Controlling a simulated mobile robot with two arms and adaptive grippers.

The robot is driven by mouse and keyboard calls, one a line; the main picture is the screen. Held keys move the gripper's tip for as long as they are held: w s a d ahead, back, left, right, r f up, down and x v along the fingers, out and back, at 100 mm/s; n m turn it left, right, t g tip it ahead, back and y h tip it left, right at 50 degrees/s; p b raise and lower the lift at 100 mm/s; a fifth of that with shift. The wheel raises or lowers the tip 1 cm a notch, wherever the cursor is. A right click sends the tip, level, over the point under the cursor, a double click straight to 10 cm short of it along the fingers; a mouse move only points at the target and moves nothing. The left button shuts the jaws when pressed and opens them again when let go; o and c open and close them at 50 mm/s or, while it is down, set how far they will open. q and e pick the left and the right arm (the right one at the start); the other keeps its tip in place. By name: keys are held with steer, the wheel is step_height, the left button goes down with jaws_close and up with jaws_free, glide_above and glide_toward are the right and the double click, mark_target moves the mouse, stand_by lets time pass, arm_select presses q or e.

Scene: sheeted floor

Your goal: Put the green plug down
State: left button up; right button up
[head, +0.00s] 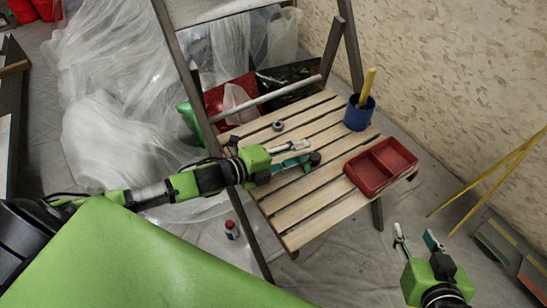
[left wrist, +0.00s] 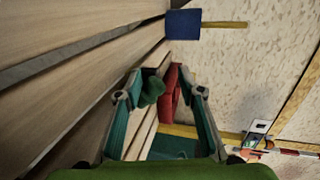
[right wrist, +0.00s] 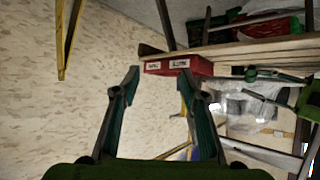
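The green plug (head: 315,158) is at the tips of my left gripper (head: 297,155), over the wooden slatted platform (head: 302,235) of a stepladder. In the left wrist view the plug (left wrist: 152,90) is beside the left fingertip, with a wide gap to the other finger. My left gripper (left wrist: 163,95) is open. The right wrist view also shows the plug (right wrist: 250,75) close to the slats; I cannot tell whether it touches them. My right gripper (head: 417,240) is open and empty, right of the platform; its fingers show in the right wrist view (right wrist: 165,82).
A red two-compartment tray (head: 368,187) and a blue cup (head: 357,117) with a yellow-handled tool stand on the platform's right side. A small grey ring (head: 278,126) lies at the back. The front slats are clear. Ladder rails (head: 188,85) rise beside my left arm.

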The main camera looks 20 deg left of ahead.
arm_select(q)
steer(key=p+v, duration=0.1)
steer(key=v, duration=0.5)
steer(key=shift+s+r, duration=0.1)
steer(key=shift+r, duration=0.15)
steer(key=p+v, duration=0.1)
steer(key=v, duration=0.3)
steer(key=shift+s+a+p, duration=0.1)
steer(key=shift+a+p, duration=0.05)
steer(key=shift+p, duration=0.15)
steer(key=shift+s+a+r, duration=0.2)
steer(key=shift+s+a, duration=0.2)
steer(key=shift+s, duration=0.2)
arm_select(e)
steer(key=s+d+f+g+h, duration=0.1)
steer(key=s+d+f+g, duration=0.1)
steer(key=s, duration=0.5)
steer(key=s+d+f+g+h, duration=0.1)
steer(key=s+d+f+g, duration=0.1)
steer(key=s+f+g, duration=0.3)
steer(key=shift+s+d+f+g, duration=0.15)
steer(key=shift+s+d+g, duration=0.15)
steer(key=shift+s, duration=0.9)
